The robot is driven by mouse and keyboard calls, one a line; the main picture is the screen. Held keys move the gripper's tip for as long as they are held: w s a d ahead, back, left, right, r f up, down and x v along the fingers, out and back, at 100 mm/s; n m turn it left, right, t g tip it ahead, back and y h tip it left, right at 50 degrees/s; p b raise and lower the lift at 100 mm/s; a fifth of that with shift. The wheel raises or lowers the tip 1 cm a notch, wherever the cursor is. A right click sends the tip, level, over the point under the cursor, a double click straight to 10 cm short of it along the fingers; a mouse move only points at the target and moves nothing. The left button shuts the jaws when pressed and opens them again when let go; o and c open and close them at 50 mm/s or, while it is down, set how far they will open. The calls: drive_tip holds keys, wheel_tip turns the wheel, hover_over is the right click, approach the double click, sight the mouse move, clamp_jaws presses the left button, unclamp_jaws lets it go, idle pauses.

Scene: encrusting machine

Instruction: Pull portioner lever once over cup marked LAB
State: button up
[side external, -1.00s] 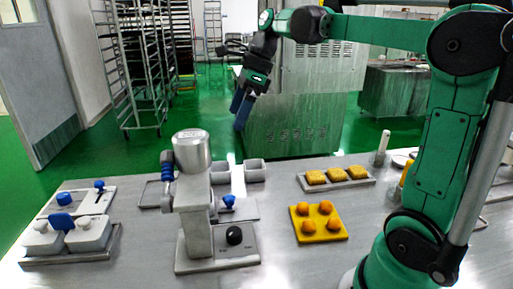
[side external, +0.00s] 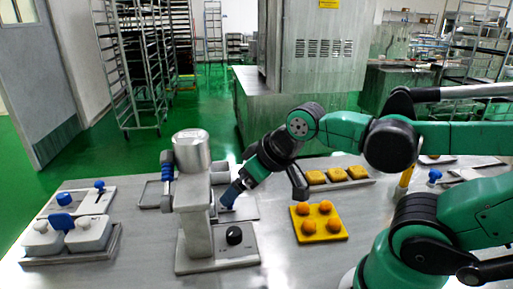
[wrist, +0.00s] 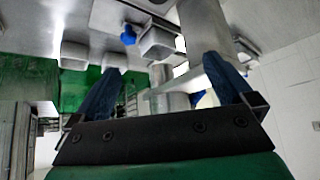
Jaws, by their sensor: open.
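The portioner (side external: 193,195) is a grey metal machine with a round hopper on top, standing mid-table in the side view. A dark blue ribbed handle (side external: 167,172), which looks like its lever, is on its left side. My gripper (side external: 230,194) is open and reaches down just right of the portioner's column; I cannot tell whether it touches anything. In the wrist view my gripper (wrist: 163,65) has its blue fingers spread, with a pale square cup (wrist: 156,43) between and beyond them. A second cup (wrist: 106,57) is near the left fingertip. No LAB mark is readable.
A yellow tray (side external: 320,233) with orange balls and a tray of yellow squares (side external: 337,186) lie right of the portioner. A twin-lidded white unit (side external: 67,236) stands left. A black knob (side external: 234,236) is on the portioner's base. Table front is clear.

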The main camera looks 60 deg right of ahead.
drive_tip(key=shift+c, duration=0.2)
drive_tip(key=shift+w+r, duration=0.15)
drive_tip(key=shift+r, duration=0.05)
drive_tip(key=c, duration=0.7)
drive_tip(key=shift+w+a+r+n+g, duration=0.2)
drive_tip(key=shift+w+r+n+g, duration=0.1)
drive_tip(key=shift+w+r+n, duration=0.7)
drive_tip(key=c, duration=0.7)
drive_tip(key=w+r+n+g, duration=0.1)
drive_tip(key=w+r+n, duration=0.1)
drive_tip(key=w+a+r+n+g, duration=0.1)
drive_tip(key=w+r+n, duration=0.1)
drive_tip(key=w+r, duration=0.1)
drive_tip(key=shift+w+a+r, duration=0.1)
drive_tip(key=shift+a, duration=0.1)
clamp_jaws()
drive_tip(key=w+a+r+n+g+h, duration=0.1)
drive_tip(key=w+a+n+g, duration=0.3)
drive_tip(key=w+n, duration=0.4)
drive_tip(key=shift+w+a+n+g, duration=0.15)
drive_tip(key=shift+w+n+g, duration=0.15)
drive_tip(key=shift+n, duration=0.7)
